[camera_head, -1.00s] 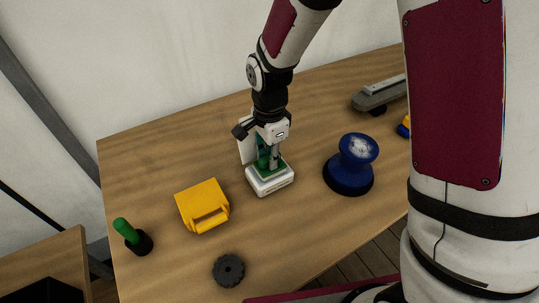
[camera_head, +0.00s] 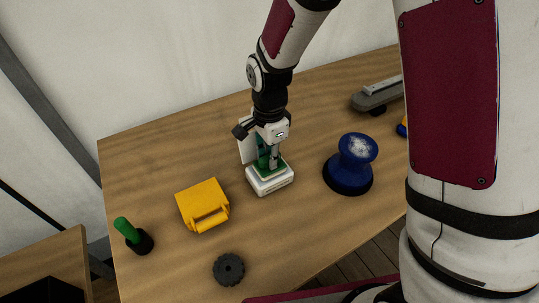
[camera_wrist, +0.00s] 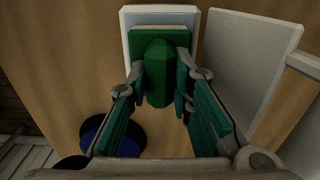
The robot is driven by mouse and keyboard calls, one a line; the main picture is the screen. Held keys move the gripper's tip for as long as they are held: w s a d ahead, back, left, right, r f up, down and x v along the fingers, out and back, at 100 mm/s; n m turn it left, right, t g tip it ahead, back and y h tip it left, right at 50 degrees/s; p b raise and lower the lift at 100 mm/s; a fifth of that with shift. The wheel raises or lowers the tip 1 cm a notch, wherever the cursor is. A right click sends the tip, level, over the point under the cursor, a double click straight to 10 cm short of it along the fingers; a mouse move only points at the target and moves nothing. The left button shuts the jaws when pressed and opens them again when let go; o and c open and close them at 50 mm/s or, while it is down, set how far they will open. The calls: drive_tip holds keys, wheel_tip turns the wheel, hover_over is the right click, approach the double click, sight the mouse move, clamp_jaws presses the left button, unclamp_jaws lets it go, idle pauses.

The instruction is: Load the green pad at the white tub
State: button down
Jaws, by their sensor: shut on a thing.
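The white tub (camera_head: 271,184) stands near the middle of the table, its white lid (camera_head: 246,150) raised behind it; the lid also shows in the wrist view (camera_wrist: 245,70). The green pad (camera_wrist: 160,37) is a block with a paler edge and a rounded green grip (camera_wrist: 158,75) on it. My gripper (camera_wrist: 164,85) is shut on this grip, one finger on each side. In the head view my gripper (camera_head: 268,157) points down over the tub, with the pad at the tub's opening. I cannot tell whether the pad touches the contents; the tub's inside is mostly hidden.
A yellow box (camera_head: 202,205) lies left of the tub, a blue spool-shaped thing (camera_head: 350,170) right of it. A black disc (camera_head: 228,269) lies near the front edge. A green-handled tool (camera_head: 132,236) stands far left, and a grey tool (camera_head: 378,96) lies at the back right.

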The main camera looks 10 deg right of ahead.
drive_tip(key=shift+r+p, duration=1.6)
drive_tip(key=shift+r, duration=1.85)
